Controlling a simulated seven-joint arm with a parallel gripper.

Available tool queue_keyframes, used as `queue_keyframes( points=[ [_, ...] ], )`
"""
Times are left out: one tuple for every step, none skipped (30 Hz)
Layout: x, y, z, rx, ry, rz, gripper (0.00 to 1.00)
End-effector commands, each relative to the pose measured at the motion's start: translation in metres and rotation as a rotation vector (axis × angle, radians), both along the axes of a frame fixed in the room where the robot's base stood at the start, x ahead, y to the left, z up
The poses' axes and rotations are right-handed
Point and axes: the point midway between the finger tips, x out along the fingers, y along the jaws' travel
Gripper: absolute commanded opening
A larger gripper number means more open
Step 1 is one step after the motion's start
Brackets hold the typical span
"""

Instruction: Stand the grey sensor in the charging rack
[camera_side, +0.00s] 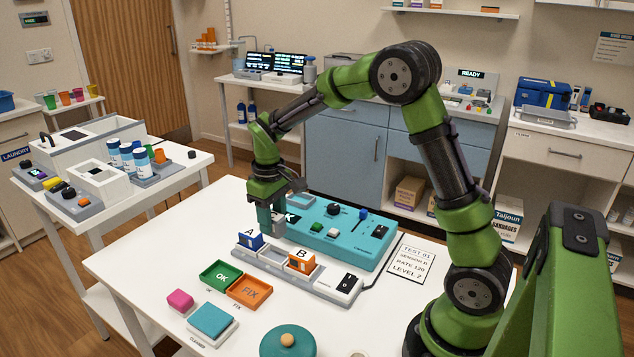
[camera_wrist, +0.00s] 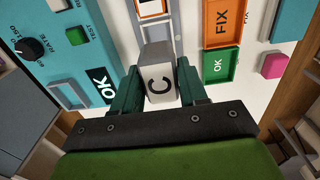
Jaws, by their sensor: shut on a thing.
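The grey sensor (camera_wrist: 158,88), marked C, is between the two green fingers of my gripper (camera_wrist: 160,92) in the wrist view. My gripper is shut on it. In the side view my gripper (camera_side: 271,222) points down near the back of the charging rack (camera_side: 262,267), and I cannot make out the sensor there. The blue sensor A (camera_side: 250,241) and the orange sensor B (camera_side: 301,262) stand in the rack, with a gap between them. Part of the rack (camera_wrist: 158,45) and the orange sensor (camera_wrist: 150,8) also show in the wrist view. I cannot tell whether C touches the rack.
A teal test panel (camera_side: 350,245) with knobs lies behind the rack. A switch box (camera_side: 339,283) sits at its right end. The green OK tray (camera_side: 221,275) and orange FIX tray (camera_side: 250,292) lie in front, with a pink block (camera_side: 180,300) and a teal pad (camera_side: 210,320).

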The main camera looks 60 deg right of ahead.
Motion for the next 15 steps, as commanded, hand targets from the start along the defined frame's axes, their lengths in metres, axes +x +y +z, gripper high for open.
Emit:
queue_keyframes(
  points=[
    [-0.001,0.0,-0.012,0.0,0.005,0.001,0.1],
    [-0.001,0.0,-0.017,0.0,0.004,0.0,0.1],
    [-0.001,0.0,-0.024,0.0,0.003,0.0,0.1],
    [-0.001,0.0,-0.028,0.001,0.003,0.0,0.1],
    [0.0,0.0,-0.031,0.0,0.002,0.001,0.1],
    [0.0,0.0,-0.034,0.0,0.001,0.001,0.1],
    [0.0,0.0,-0.036,0.0,0.0,0.002,0.1],
    [0.0,0.0,-0.039,0.0,0.0,0.002,0.1],
    [0.0,0.0,-0.043,0.0,0.001,0.001,0.1],
    [-0.001,0.0,-0.048,0.001,0.003,0.001,0.1],
    [-0.001,0.0,-0.052,0.001,0.003,0.001,0.1],
    [-0.001,0.0,-0.058,0.0,0.003,0.001,0.1],
    [-0.001,0.0,-0.063,0.0,0.003,0.002,0.1],
    [-0.001,0.0,-0.067,0.0,0.003,0.002,0.1],
    [0.0,0.0,-0.071,0.0,0.001,0.002,0.1]
  ],
)
